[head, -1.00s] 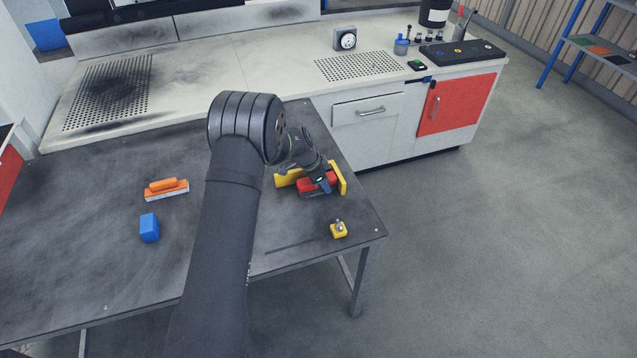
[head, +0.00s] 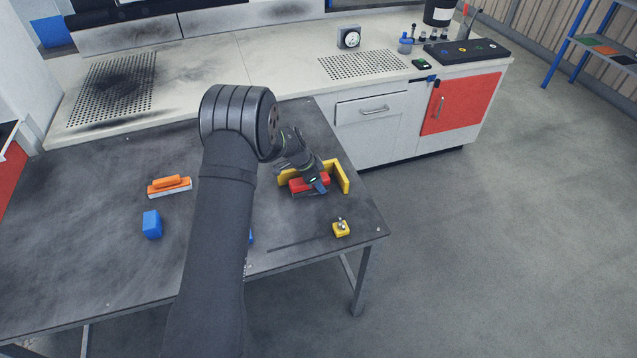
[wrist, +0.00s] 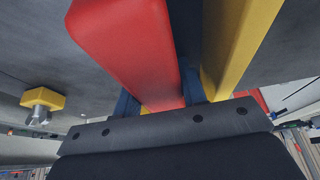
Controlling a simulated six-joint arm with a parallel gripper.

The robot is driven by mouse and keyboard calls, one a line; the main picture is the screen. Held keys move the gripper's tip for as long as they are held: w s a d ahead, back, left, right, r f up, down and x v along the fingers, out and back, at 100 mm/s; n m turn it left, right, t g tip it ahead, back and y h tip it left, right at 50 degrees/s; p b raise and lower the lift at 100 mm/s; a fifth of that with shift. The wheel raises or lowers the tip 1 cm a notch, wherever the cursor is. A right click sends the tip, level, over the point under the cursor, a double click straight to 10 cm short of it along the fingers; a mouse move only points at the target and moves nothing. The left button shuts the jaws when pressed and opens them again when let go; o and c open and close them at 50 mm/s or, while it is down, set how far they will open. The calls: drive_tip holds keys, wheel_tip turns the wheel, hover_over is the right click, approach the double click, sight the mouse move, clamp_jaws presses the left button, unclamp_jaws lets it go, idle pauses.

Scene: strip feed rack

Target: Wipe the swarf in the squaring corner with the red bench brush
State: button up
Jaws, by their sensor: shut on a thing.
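The red bench brush (head: 309,182) is held in my gripper (head: 318,186) inside the yellow squaring corner (head: 342,176) near the right end of the dark table. In the wrist view the red brush body (wrist: 128,45) sits between the blue fingertips, with one yellow wall of the corner (wrist: 235,45) close beside it on the right. The gripper is shut on the brush. The swarf does not show; the brush, gripper and walls hide much of the corner's floor.
A small yellow block with a metal knob (head: 341,228) stands near the table's right front edge. An orange-handled brush or float (head: 170,187) and a blue block (head: 152,225) lie to the left of my arm. A white cabinet (head: 370,128) stands behind the table.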

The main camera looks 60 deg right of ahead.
sight(325, 176)
drive_tip(key=shift+s+d+f, duration=0.15)
drive_tip(key=shift+s+d, duration=1.05)
drive_tip(key=shift+s, duration=0.05)
drive_tip(key=shift+s+d, duration=0.65)
drive_tip(key=shift+s, duration=0.3)
drive_tip(key=shift+r, duration=0.2)
drive_tip(key=o, duration=1)
